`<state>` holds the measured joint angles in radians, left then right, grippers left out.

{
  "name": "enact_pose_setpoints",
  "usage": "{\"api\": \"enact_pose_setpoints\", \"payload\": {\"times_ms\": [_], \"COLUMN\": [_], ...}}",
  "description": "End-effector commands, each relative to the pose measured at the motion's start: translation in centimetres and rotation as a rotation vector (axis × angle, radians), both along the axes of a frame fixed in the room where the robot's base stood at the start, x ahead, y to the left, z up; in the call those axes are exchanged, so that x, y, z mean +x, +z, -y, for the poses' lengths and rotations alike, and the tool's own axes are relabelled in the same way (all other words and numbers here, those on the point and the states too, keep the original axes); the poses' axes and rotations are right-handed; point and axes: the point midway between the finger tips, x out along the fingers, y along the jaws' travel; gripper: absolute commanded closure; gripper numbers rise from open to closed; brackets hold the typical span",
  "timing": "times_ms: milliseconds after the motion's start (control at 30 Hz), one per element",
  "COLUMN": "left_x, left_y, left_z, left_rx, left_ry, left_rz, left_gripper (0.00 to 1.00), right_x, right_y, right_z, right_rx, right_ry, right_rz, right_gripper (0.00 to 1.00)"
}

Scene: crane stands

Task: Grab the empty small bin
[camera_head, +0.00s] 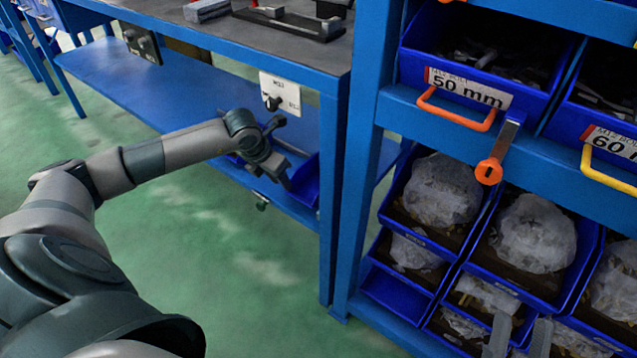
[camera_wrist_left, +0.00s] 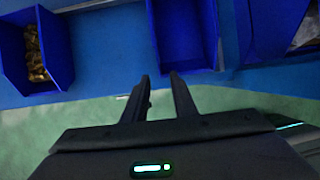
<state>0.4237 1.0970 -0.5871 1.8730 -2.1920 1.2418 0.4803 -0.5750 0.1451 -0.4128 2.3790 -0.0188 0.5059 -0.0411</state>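In the left wrist view, a small blue bin (camera_wrist_left: 184,38) with no visible contents stands on the blue shelf, just beyond my left fingertips. My left gripper (camera_wrist_left: 160,88) is open, its two dark fingers apart with nothing between them. In the head view, my left gripper (camera_head: 277,172) is at the lower shelf of the workbench. A blue bin (camera_head: 306,182) shows beside it, partly hidden by the gripper and the bench leg. My right gripper (camera_head: 519,342) shows only as two grey fingers at the bottom edge, apart and empty, in front of the rack bins.
In the left wrist view, a blue bin with brass-coloured parts (camera_wrist_left: 14,50) stands left and another bin (camera_wrist_left: 262,28) right. The workbench leg (camera_head: 333,200) and a rack of filled bins (camera_head: 480,236) stand to the right. The green floor (camera_head: 215,270) is clear.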

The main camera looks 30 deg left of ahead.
Motion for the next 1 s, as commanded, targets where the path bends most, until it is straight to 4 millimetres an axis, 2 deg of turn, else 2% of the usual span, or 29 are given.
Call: {"api": "enact_pose_setpoints", "payload": {"times_ms": [200, 400, 600, 867, 1000], "left_x": [3.6, 5.9, 6.4, 6.5, 7.2], "left_y": [0.0, 0.0, 0.0, 0.0, 0.0], "left_z": [0.4, 0.5, 0.5, 0.5, 0.6], "left_rx": [-0.003, -0.001, 0.0, 0.0, -0.002], "left_ry": [0.001, 0.001, 0.0, 0.0, 0.001], "left_rz": [0.004, 0.002, 0.001, 0.001, 0.003], "left_gripper": [0.75, 0.75, 0.75, 0.75, 0.75], "right_x": [0.0, 0.0, 0.2, 0.1, 0.0], "right_y": [0.5, 1.4, 2.0, 1.8, 1.7], "right_z": [0.4, 0.8, 1.0, 1.0, 1.1], "right_rx": [0.012, 0.026, 0.028, 0.027, 0.028], "right_ry": [-0.007, -0.015, -0.018, -0.019, -0.02], "right_rz": [0.042, 0.09, 0.116, 0.111, 0.112], "right_gripper": [0.69, 0.69, 0.69, 0.69, 0.69]}}
